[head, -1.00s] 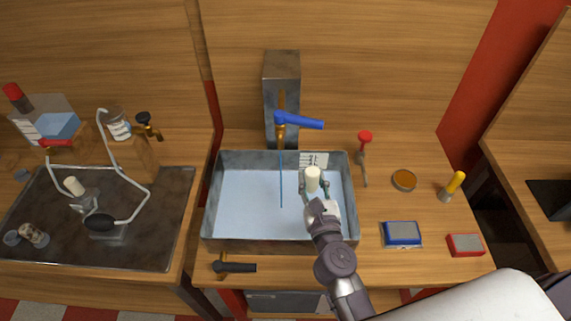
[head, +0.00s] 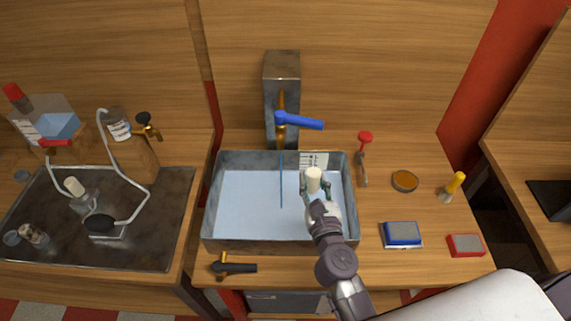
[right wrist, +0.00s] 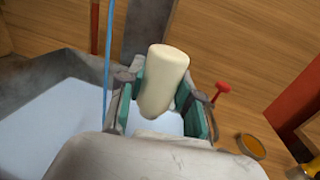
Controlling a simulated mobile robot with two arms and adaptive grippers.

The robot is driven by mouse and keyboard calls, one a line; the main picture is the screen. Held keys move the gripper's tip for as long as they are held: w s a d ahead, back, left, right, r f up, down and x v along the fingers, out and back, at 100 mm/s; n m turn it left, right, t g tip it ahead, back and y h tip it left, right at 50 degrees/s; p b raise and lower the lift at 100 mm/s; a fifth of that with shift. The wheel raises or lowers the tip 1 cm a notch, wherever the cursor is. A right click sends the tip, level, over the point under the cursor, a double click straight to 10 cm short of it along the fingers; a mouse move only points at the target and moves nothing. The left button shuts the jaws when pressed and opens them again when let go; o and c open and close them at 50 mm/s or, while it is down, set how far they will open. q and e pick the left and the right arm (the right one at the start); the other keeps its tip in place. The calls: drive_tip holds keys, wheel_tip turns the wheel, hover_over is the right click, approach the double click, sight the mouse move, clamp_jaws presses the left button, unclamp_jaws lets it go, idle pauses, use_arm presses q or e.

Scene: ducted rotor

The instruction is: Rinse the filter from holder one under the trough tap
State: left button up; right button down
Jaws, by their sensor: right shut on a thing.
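My right gripper (head: 314,188) is shut on a cream-white cylindrical filter (head: 313,177) over the right part of the metal trough (head: 211,215). In the right wrist view the filter (right wrist: 166,78) stands between the green-padded fingers (right wrist: 165,100), tilted slightly. The trough tap (head: 281,128) has a blue lever (head: 300,121), and a thin blue stream (head: 281,180) falls from it into the trough. The filter is to the right of the stream and apart from it. The stream also shows left of the gripper in the right wrist view (right wrist: 108,55). My left gripper is not in view.
Right of the trough are a red-topped tool (head: 365,138), an amber dish (head: 404,181), a yellow-handled tool (head: 456,182), a blue-and-grey block (head: 402,234) and a red one (head: 466,245). A black-handled valve (head: 236,267) is in front. Tubing and bottles crowd the left counter.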

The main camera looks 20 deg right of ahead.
idle(0.3)
drive_tip(key=s+d+r+p, duration=0.2)
drive_tip(key=s+r+p, duration=0.1)
drive_tip(key=s+r, duration=0.1)
drive_tip(key=shift+s+d, duration=0.2)
drive_tip(key=shift+d, duration=0.05)
idle(0.3)
